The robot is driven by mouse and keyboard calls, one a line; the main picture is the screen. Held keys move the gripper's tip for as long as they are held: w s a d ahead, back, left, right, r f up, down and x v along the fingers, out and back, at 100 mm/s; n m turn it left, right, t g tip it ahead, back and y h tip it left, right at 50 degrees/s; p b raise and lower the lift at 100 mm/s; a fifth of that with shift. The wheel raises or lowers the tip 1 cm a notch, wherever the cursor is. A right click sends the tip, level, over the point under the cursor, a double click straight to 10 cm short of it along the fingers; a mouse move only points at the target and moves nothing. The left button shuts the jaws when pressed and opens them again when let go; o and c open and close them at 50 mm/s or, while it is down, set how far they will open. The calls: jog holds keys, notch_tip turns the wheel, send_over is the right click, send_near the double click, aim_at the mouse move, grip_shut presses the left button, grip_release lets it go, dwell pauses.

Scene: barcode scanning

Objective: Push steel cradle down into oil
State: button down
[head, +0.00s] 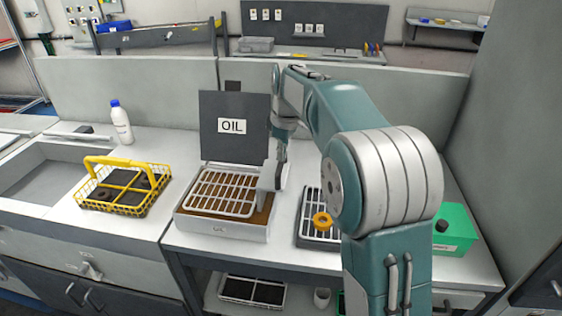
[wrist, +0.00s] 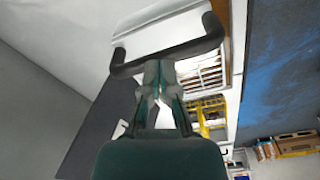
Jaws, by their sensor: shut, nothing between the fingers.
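The steel cradle (head: 224,190) is a pale slatted rack lying in the open top of the oil bath (head: 220,229), with brown oil showing between its slats. The bath's dark lid, marked OIL (head: 215,115), stands upright behind it. My gripper (head: 268,182) is low at the cradle's right end; the head view does not show clearly whether it touches. In the wrist view my gripper (wrist: 158,92) has its fingers together and empty, close to a dark bar (wrist: 170,58). The slatted cradle (wrist: 211,75) is partly visible to the right of the fingers there.
A yellow wire basket (head: 125,188) with dark parts stands left of the bath. A white bottle with a blue cap (head: 121,122) is behind it. A slatted tray with a yellow ring (head: 322,221) and a green box (head: 452,230) lie to the right. My arm hides some bench.

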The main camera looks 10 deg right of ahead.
jog(key=shift+f, duration=2.65)
jog(key=shift+s+d+r, duration=0.3)
jog(key=shift+s+d, duration=0.2)
jog(key=shift+d, duration=0.05)
jog(key=shift+s+d+r, duration=0.3)
jog(key=shift+s+d, duration=0.2)
jog(key=shift+d, duration=0.05)
jog(key=shift+r, duration=0.1)
notch_tip(320, 180, up, 12)
jog(key=shift+s+d+f, duration=0.2)
jog(key=shift+s+d, duration=0.1)
jog(key=shift+d, duration=0.15)
jog(key=shift+s, duration=0.1)
